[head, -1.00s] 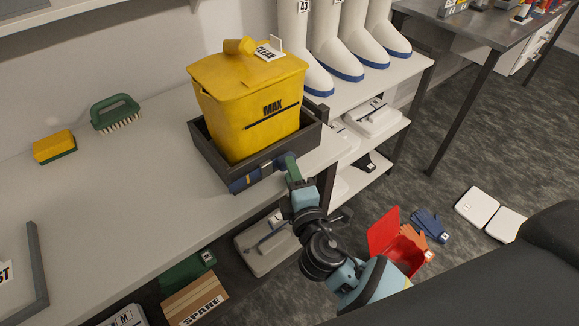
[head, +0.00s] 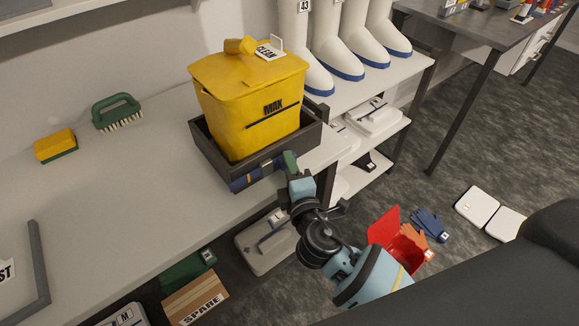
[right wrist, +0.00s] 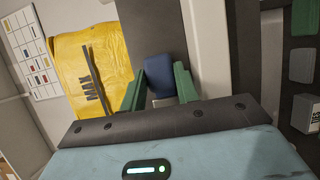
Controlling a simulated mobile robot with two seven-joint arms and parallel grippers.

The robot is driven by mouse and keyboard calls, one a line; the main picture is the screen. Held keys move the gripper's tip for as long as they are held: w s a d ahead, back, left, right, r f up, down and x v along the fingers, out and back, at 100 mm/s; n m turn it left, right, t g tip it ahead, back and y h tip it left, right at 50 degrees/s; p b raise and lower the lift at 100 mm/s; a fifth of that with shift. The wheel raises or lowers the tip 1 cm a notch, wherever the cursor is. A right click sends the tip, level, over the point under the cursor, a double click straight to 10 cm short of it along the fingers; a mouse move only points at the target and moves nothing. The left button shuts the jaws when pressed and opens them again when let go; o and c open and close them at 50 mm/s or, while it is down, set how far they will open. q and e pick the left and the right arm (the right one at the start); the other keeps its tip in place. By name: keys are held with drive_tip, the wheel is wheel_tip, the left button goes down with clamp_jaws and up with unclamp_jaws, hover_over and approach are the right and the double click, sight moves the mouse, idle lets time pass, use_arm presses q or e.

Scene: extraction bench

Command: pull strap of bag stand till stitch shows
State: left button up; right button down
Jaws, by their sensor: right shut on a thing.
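The bag stand (head: 205,149) is a dark grey open box on the bench, with the yellow bag (head: 225,110) upright in it, marked MAX. A dark blue band (head: 240,184) with a paler mark crosses the stand's front; I cannot tell whether the mark is stitching. My right gripper (head: 290,162) is at the front right of the stand. In the right wrist view, its green fingers (right wrist: 160,88) are shut on the blue strap (right wrist: 158,72), whose end sits between them. The strap's held part is hidden by the fingers in the head view. My left gripper is not in view.
A green brush (head: 117,112) and a yellow sponge (head: 54,146) lie at the left of the bench. White boots (head: 345,45) stand behind the stand. The bench front is clear.

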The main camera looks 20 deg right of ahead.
drive_tip(key=d, duration=0.2)
drive_tip(key=w+d, duration=0.1)
drive_tip(key=d, duration=0.1)
drive_tip(key=w+d, duration=0.1)
drive_tip(key=d, duration=0.1)
drive_tip(key=shift+w, duration=0.1)
drive_tip(key=shift+w+d, duration=0.15)
drive_tip(key=shift+d, duration=0.35)
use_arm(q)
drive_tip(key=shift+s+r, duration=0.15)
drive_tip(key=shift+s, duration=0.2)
use_arm(e)
drive_tip(key=c, duration=1.3)
unclamp_jaws()
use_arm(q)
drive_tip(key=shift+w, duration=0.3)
use_arm(e)
drive_tip(key=shift+a, duration=0.1)
